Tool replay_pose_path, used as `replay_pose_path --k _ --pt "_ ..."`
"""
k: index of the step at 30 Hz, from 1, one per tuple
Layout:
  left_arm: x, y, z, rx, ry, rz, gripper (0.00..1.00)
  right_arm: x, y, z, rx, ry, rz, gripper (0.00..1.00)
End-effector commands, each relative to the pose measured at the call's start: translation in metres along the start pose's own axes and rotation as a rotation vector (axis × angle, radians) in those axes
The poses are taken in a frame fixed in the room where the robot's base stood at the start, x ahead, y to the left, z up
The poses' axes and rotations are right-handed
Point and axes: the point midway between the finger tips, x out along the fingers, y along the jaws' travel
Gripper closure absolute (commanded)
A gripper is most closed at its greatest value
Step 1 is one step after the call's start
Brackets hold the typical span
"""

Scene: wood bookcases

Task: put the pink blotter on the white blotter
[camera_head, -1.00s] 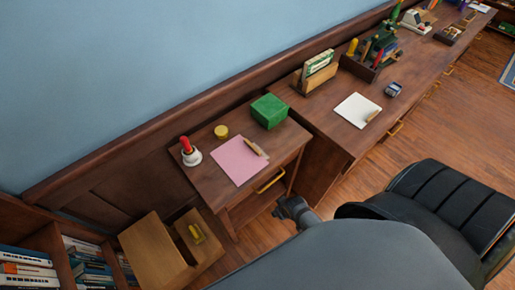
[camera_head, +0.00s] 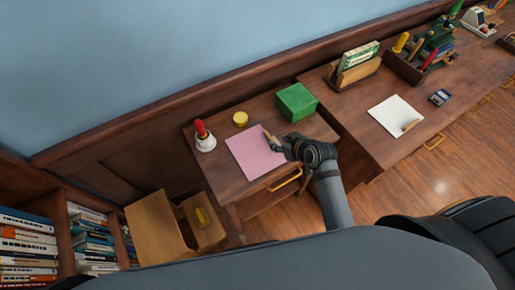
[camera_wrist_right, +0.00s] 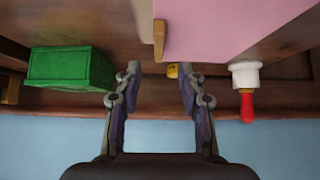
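The pink blotter (camera_head: 252,153) is a flat pink sheet on the small wooden desk (camera_head: 230,186), with a small wooden piece (camera_head: 268,136) at its right edge. Both also show at the top of the right wrist view, the pink blotter (camera_wrist_right: 225,25) and the wooden piece (camera_wrist_right: 159,38). The white blotter (camera_head: 393,113) lies flat on the longer desk to the right, with a similar wooden piece (camera_head: 411,125) on it. My right gripper (camera_head: 280,145) is beside the pink blotter's wooden piece. Its fingers (camera_wrist_right: 158,76) are apart with nothing between them. My left gripper is not in view.
A green box (camera_head: 296,102) stands close behind my right gripper. A small dark-blue item (camera_head: 440,97) lies right of the white blotter.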

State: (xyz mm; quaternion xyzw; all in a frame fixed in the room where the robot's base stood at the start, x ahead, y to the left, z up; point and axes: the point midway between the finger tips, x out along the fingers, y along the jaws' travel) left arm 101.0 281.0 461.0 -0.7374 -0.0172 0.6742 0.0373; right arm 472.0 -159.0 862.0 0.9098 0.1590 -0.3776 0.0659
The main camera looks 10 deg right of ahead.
Motion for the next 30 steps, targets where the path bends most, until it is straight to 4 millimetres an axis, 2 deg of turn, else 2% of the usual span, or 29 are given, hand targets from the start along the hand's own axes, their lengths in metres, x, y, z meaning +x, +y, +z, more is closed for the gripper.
replay_pose_path --k 5,13,21,23,30 --pt "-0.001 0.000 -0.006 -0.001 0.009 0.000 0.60 0.006 0.000 0.001 0.001 -0.001 0.000 0.60" --pt "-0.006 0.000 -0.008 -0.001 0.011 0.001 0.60 0.048 0.002 0.010 0.001 0.000 0.001 0.60" --pt "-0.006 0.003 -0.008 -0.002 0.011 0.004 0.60 0.054 0.002 0.011 0.000 0.000 0.002 0.60" --pt "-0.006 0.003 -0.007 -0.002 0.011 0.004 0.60 0.054 0.002 0.011 0.000 0.000 0.002 0.67" --pt "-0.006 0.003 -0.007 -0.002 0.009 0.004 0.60 0.053 0.002 0.011 0.001 0.000 0.001 1.00"
